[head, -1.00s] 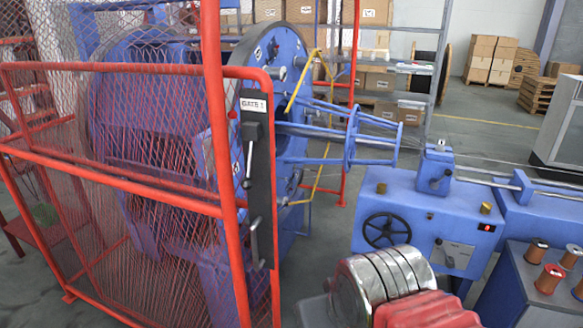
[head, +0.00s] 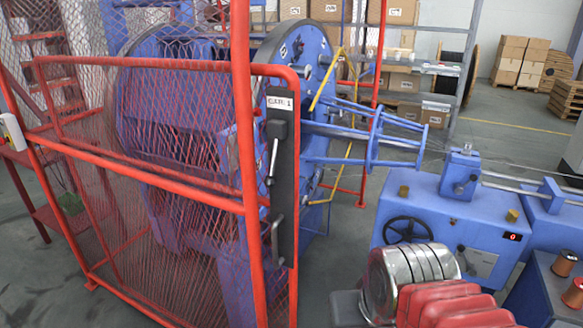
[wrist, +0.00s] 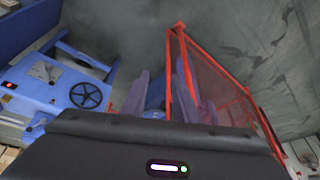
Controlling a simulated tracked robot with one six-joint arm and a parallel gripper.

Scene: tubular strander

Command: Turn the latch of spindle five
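The blue strander rotor (head: 180,120) stands behind a red mesh guard. Its blue end disc (head: 318,70) carries small number plates, too small to read. I cannot tell which spindle is five, and its latch is not identifiable. The guard's gate (head: 165,63) looks shut; its dark lock plate (head: 284,200) has a "GATE 1" label, a lever and a handle. In the wrist view the gate (wrist: 205,85) and blue rotor parts (wrist: 155,95) appear beyond a dark housing of mine. The wrist is well away from the rotor.
A blue control cabinet (head: 437,211) with a black handwheel (head: 408,230) and red display stands right of the rotor. Spools (head: 565,263) stand at the right edge. A white box (head: 12,132) sits at the far left. Grey floor lies around the guard.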

